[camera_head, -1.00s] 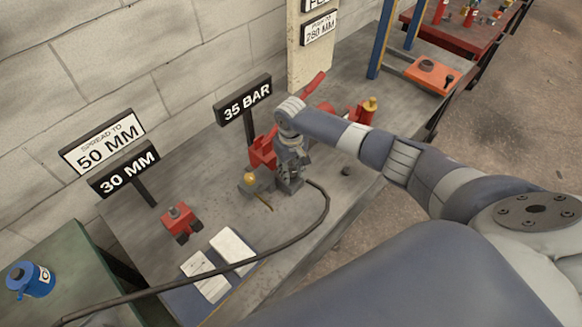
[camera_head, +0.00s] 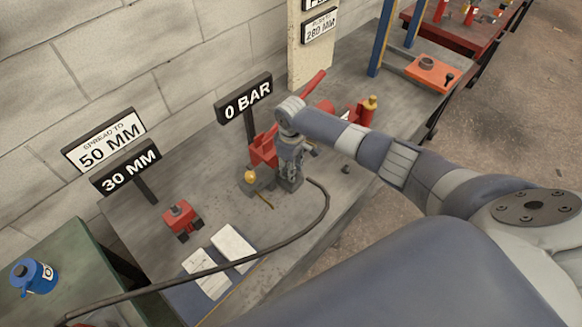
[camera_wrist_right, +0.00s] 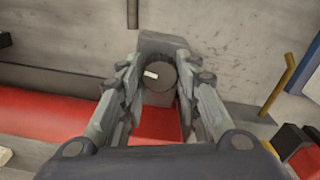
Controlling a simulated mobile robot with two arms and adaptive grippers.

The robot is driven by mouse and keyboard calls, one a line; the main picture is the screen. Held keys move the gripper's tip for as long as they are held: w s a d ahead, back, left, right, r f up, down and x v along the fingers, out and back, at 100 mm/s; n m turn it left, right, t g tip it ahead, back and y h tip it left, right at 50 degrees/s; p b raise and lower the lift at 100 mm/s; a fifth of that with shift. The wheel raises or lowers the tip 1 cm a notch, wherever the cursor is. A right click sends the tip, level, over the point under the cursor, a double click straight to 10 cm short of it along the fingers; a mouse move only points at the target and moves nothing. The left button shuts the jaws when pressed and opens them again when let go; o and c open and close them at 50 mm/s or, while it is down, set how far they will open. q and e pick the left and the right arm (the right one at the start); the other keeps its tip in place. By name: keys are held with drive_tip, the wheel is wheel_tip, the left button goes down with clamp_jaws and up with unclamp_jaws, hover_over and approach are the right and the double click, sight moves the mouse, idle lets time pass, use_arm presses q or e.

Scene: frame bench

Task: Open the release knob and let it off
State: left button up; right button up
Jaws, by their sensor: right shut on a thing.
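The release knob (camera_wrist_right: 158,82) is a dark round knob with a small white mark, seen in the right wrist view. My right gripper (camera_wrist_right: 158,92) is shut on it, one finger on each side. In the head view my right gripper (camera_head: 290,178) points down beside the red pump (camera_head: 264,151), and the knob is hidden there. The red pump lever (camera_head: 313,84) slants up behind my wrist. The gauge sign (camera_head: 245,97) reads 0 BAR. My left gripper is not in view.
A black hose (camera_head: 322,214) curves across the bench. A gauge with a yellow top (camera_head: 251,177) stands left of my gripper. A small red spreader (camera_head: 181,220) sits near the 30 MM sign (camera_head: 126,168). Two white cards (camera_head: 234,246) lie in front. A red cylinder (camera_head: 365,113) stands behind.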

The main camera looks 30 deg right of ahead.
drive_tip(key=shift+f, duration=0.1)
drive_tip(key=o, duration=1.1)
drive_tip(key=shift+c, duration=0.2)
drive_tip(key=shift+r, duration=0.35)
wheel_tip(320, 180, up, 11)
drive_tip(key=shift+r, duration=0.2)
